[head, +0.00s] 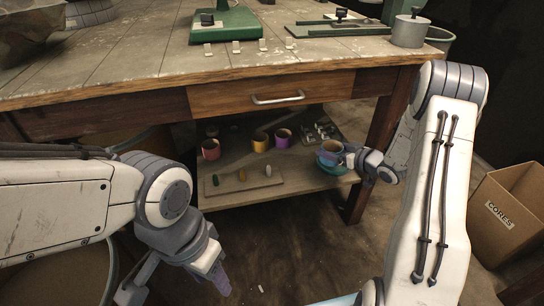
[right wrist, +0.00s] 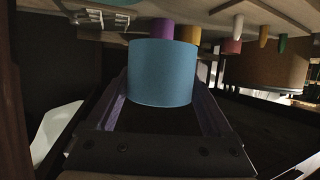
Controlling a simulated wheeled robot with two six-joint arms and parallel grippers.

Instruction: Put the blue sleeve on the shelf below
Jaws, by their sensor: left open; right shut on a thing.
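The blue sleeve (head: 327,158) is at the right front part of the lower shelf (head: 300,180), upright with its open top showing. My right gripper (head: 352,158) is shut on it from the right. In the right wrist view, which is upside down, the blue sleeve (right wrist: 160,74) sits between both fingers. I cannot tell whether its bottom touches the shelf. My left gripper (head: 215,272) is open and empty, low in front of the shelf. A red sleeve (head: 211,149), a purple sleeve (head: 261,141) and a yellow sleeve (head: 282,138) stand on the shelf.
A small board (head: 243,181) with several pegs lies on the shelf's front left. A grey metal piece (head: 320,131) lies at the back right. The drawer (head: 270,96) and workbench top (head: 140,60) overhang the shelf. A table leg (head: 358,204) stands close right. A cardboard box (head: 505,215) is on the floor.

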